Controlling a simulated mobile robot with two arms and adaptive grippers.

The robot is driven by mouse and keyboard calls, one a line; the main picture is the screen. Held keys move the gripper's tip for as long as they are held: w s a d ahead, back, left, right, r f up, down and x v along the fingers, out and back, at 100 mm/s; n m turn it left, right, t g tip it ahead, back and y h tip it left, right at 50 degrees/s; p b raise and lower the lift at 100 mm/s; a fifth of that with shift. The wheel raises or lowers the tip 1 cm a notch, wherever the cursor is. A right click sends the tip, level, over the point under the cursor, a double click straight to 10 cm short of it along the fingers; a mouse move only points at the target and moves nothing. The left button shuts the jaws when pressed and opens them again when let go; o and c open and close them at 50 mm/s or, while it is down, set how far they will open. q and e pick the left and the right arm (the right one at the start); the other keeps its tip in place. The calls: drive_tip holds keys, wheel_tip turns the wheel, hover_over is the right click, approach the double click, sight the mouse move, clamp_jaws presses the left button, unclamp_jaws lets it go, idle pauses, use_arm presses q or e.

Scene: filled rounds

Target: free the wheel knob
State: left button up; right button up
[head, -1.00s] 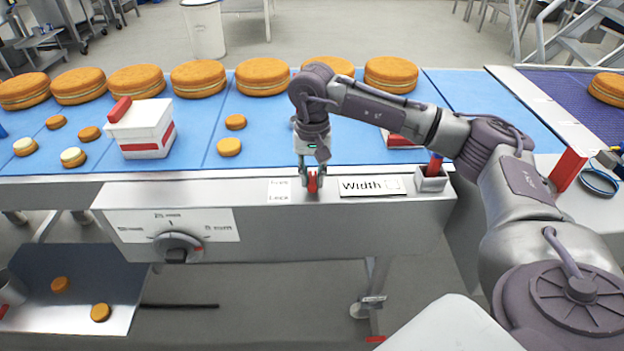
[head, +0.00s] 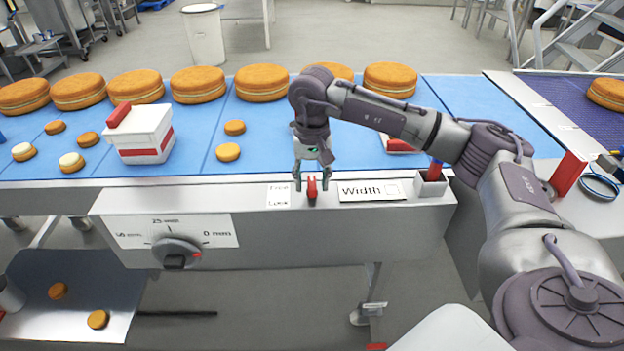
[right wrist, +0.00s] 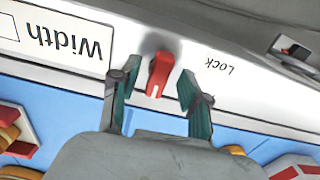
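The wheel knob (head: 176,252) is a grey dial with a dark grip on the front panel, below a millimetre scale. A small red lever (head: 312,189) stands on the steel ledge beside a Free/Lock label (head: 279,195). My right gripper (head: 312,179) is open, with one finger on each side of the lever. In the right wrist view the red lever (right wrist: 159,73) shows between the two spread fingers, with gaps on both sides. Its white-marked end points toward the gripper's palm. "Lock" is readable there; "Free" is not visible. My left gripper is not in view.
A Width plate (head: 371,191) and a small holder (head: 432,184) with a red-and-blue item sit right of the lever. A white-and-red box (head: 140,140) and several cakes stand on the blue belt (head: 275,140). The front of the knob is clear.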

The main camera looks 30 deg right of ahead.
sight(312, 184)
wheel_tip(312, 184, up, 12)
idle(0.6)
drive_tip(key=shift+f, duration=0.1)
idle(0.4)
